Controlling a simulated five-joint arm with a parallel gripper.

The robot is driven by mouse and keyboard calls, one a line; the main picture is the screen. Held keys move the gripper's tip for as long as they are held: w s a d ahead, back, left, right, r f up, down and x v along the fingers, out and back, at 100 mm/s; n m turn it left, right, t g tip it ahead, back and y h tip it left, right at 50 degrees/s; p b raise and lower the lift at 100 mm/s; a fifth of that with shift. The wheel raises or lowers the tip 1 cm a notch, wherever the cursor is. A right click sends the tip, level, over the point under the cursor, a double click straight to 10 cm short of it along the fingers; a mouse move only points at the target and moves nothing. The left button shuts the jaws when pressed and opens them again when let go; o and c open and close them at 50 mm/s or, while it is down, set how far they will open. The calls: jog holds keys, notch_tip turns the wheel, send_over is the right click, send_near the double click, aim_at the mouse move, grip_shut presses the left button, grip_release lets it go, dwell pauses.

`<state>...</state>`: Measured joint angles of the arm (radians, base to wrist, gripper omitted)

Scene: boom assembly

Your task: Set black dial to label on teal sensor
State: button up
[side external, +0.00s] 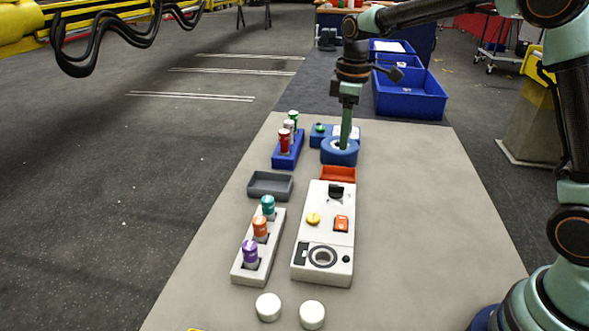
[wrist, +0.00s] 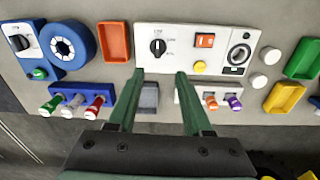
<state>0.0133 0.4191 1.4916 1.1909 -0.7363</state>
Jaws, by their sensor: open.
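The black dial (side external: 336,191) sits at the far end of the white panel (side external: 312,252). In the wrist view the black dial (wrist: 158,47) has a pale pointer mark and small labels around it, too small to read surely. The teal sensor (side external: 268,206) stands upright in the far slot of a white rack left of the panel. Its label is not readable, and in the wrist view it is hidden, apparently behind a finger. My gripper (wrist: 160,72) is open and empty, fingertips apart just below the dial in that view. In the side view my gripper (side external: 345,143) overlaps the blue ring.
Orange (side external: 260,228) and purple (side external: 250,251) sensors share the rack. A grey tray (side external: 270,185), an orange tray (side external: 338,174), a blue ring (side external: 340,157) and a blue rack (side external: 288,160) lie beyond. Two white discs lie in front. The table's right side is clear.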

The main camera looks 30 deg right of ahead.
aim_at(337, 185)
jog(key=shift+n, duration=0.4)
jog(key=f, duration=0.4)
jog(key=w+f, duration=0.1)
jog(key=f, duration=0.9)
jog(key=shift+w, duration=0.15)
jog(key=shift+c, duration=0.3)
grip_shut()
